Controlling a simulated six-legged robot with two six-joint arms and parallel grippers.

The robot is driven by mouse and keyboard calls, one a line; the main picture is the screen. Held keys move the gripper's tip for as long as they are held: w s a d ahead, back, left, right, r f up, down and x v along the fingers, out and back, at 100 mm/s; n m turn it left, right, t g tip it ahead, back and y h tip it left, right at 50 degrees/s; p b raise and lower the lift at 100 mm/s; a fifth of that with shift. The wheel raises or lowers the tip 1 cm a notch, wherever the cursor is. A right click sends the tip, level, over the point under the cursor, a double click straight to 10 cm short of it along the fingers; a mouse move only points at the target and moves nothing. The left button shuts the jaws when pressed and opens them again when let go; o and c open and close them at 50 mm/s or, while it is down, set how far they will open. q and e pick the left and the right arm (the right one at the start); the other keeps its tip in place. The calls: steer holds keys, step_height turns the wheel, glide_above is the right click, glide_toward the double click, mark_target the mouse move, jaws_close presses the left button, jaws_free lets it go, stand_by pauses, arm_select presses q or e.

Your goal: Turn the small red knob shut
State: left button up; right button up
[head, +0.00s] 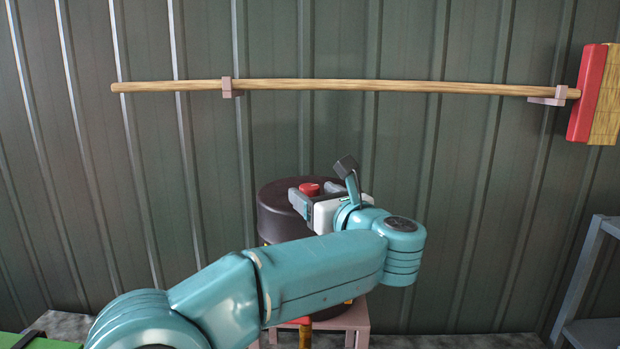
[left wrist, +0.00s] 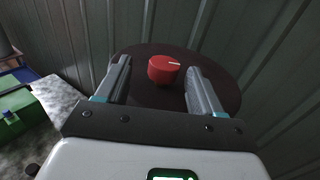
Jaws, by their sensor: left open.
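The small red knob (head: 309,188) sits on top of a dark round drum (head: 272,212) by the wall. My left gripper (head: 300,198) is open at the drum's top. In the left wrist view its two fingers (left wrist: 158,82) stand on either side of the knob, with gaps; I cannot tell that either touches it. My left arm hides much of the drum's right and lower parts. My right gripper is not in view.
A pinkish stand (head: 355,318) is under the drum. A corrugated green metal wall rises behind, with a broom (head: 400,86) hung across it. A grey metal frame (head: 580,275) stands at the right. A green box (left wrist: 14,115) lies at left in the wrist view.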

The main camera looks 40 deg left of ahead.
arm_select(q)
steer(key=shift+x, duration=0.8)
steer(key=shift+w+p, duration=0.3)
steer(key=shift+w, duration=0.3)
steer(key=shift+s+a, duration=0.2)
steer(key=shift+s, duration=0.05)
steer(key=shift+a, duration=0.2)
steer(key=shift+w+d+f, duration=0.1)
steer(key=shift+w+d, duration=0.05)
steer(key=shift+w, duration=0.05)
steer(key=c, duration=1.1)
steer(key=shift+o, duration=0.2)
steer(key=shift+s, duration=0.1)
